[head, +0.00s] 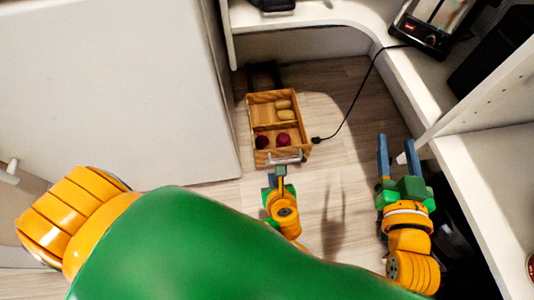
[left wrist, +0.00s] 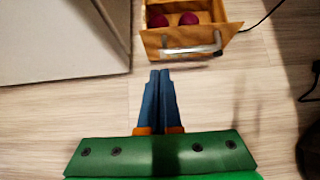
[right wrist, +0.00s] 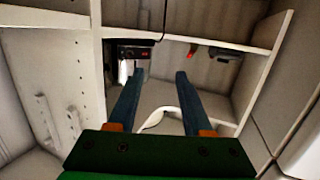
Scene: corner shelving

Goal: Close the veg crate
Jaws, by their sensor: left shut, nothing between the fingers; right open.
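The veg crate (head: 251,112) is a wooden drawer-like box, pulled out over the floor under the shelf. A divider splits it: tan potato-like items (head: 285,109) lie in the far part and dark red round ones (head: 284,140) in the near part. Its silver bar handle (head: 286,158) is on the near front panel and also shows in the left wrist view (left wrist: 192,50). My left gripper (head: 281,170) is shut and empty, just short of the handle; in the left wrist view its fingertips (left wrist: 161,73) point at the front panel. My right gripper (head: 397,146) is open and empty at right.
A white cabinet wall (head: 120,90) stands left of the crate. A white corner shelf (head: 400,65) curves behind and right, carrying a toaster-like appliance (head: 437,22). A black cable (head: 349,110) ends at a plug beside the crate. Floor in front is clear.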

